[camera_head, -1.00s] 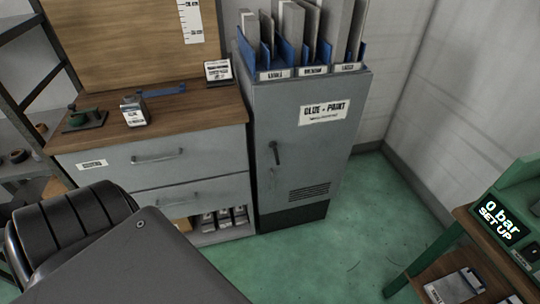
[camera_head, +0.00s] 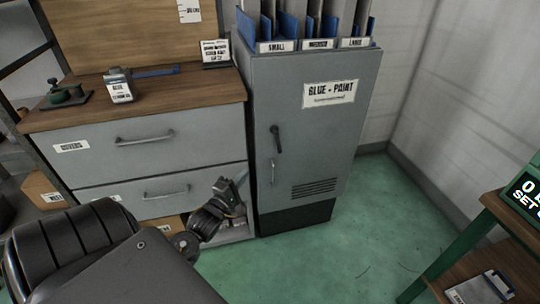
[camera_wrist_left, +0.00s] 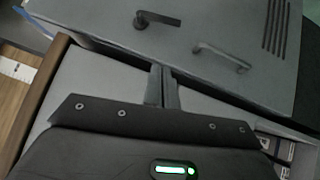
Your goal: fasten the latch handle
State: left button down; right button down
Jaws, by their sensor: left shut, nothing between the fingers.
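The latch handle (camera_head: 276,139) is a dark lever on the grey "GLUE - PAINT" cabinet door (camera_head: 318,140). It hangs down from its pivot. A slimmer pull handle (camera_head: 272,172) sits below it. In the left wrist view the latch handle (camera_wrist_left: 158,19) and the pull handle (camera_wrist_left: 222,55) lie beyond the fingertips. My left gripper (camera_head: 238,181) is shut and empty, in front of the drawers at the cabinet's left, apart from both handles. Its closed fingers also show in the left wrist view (camera_wrist_left: 161,86). The door looks about flush; a small gap cannot be ruled out. My right gripper is not in view.
The drawer unit (camera_head: 150,140) with two bar handles stands left of the cabinet. A wooden top (camera_head: 180,92) carries a glue container and a green tool. Folders (camera_head: 310,25) stand on the cabinet. Green floor (camera_head: 345,235) is clear; a wooden bench (camera_head: 505,245) stands right.

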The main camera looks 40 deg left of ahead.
aim_at(274, 133)
pick_arm(q)
jog(key=shift+w, duration=0.1)
